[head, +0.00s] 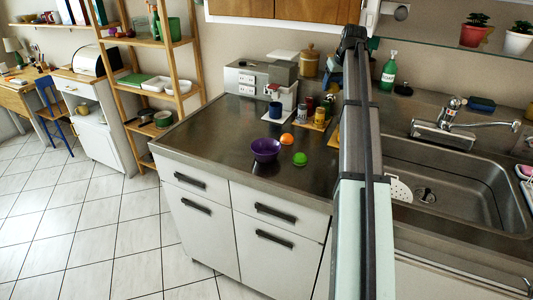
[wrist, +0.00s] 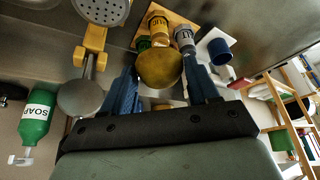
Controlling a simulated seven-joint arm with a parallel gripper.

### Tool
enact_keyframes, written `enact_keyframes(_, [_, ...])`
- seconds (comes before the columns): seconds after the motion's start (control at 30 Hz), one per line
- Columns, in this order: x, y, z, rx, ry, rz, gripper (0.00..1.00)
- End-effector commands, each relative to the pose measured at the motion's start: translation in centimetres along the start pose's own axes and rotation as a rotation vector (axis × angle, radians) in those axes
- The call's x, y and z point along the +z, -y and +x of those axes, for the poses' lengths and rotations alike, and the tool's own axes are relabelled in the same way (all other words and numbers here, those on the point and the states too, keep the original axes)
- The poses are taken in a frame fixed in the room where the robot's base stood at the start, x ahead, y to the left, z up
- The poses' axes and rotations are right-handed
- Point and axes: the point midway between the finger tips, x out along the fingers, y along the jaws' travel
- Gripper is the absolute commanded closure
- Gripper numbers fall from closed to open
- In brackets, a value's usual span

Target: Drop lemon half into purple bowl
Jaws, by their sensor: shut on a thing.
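The purple bowl (head: 265,149) stands upright on the steel counter, left of my arm in the head view. It is not visible in the wrist view. In the wrist view my gripper (wrist: 162,80) has its two blue fingers on either side of a round yellow lemon half (wrist: 160,66), shut on it. In the head view my gripper and the lemon half are hidden behind my arm, which runs down the picture right of the bowl.
An orange fruit (head: 286,139) and a green fruit (head: 300,158) lie right of the bowl. A blue mug (head: 275,110) and several jars stand behind. A soap bottle (head: 389,71) stands near the wall. The sink (head: 455,180) is at right. Counter left of the bowl is clear.

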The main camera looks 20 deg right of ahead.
Motion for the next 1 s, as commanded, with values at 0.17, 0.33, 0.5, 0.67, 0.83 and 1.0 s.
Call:
enact_keyframes(0.17, [-1.1, 7.5, 0.7, -0.036, 0.000, -0.081, 0.75])
enact_keyframes(0.33, [-0.7, 14.3, 1.1, -0.067, 0.000, -0.151, 0.75])
enact_keyframes(0.5, [0.9, 20.5, 1.2, -0.095, 0.000, -0.213, 0.75])
enact_keyframes(0.67, [3.0, 24.6, 1.2, -0.109, 0.000, -0.244, 0.75])
enact_keyframes(0.83, [6.1, 27.2, 1.1, -0.100, 0.000, -0.224, 0.75])
enact_keyframes(1.0, [9.1, 26.1, 1.1, -0.044, 0.000, -0.098, 0.75])
